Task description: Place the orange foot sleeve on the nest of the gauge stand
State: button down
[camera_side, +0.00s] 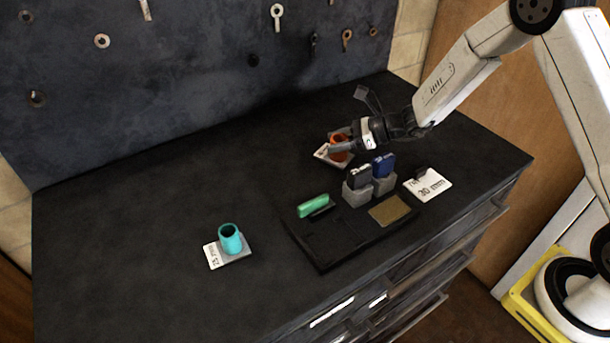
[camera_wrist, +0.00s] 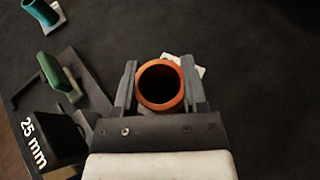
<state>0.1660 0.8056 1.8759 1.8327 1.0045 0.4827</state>
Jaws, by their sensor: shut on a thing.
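The orange foot sleeve (camera_side: 341,156) is a short open tube at the back right of the bench. My gripper (camera_side: 341,147) is shut on it; in the wrist view the sleeve (camera_wrist: 160,107) stands upright between the two grey fingers (camera_wrist: 160,86), with its round opening facing the camera. A pale card lies below it, and I cannot tell whether the sleeve touches it. A black tray (camera_side: 325,262) in front of my gripper carries a green piece (camera_side: 313,206), grey blocks (camera_side: 357,194) with black and blue pieces, and a gold pad (camera_side: 390,211). I cannot tell which part is the nest.
A teal tube (camera_side: 231,241) stands on a labelled card (camera_side: 212,254) at the front left. A white "30 mm" card (camera_side: 430,187) with a small dark piece lies right of the tray. The left and back left of the bench are clear.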

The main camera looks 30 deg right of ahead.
aim_at(337, 154)
jog(key=shift+f, duration=1.9)
jog(key=shift+f, duration=0.1)
jog(key=shift+c, duration=0.7)
grip_release()
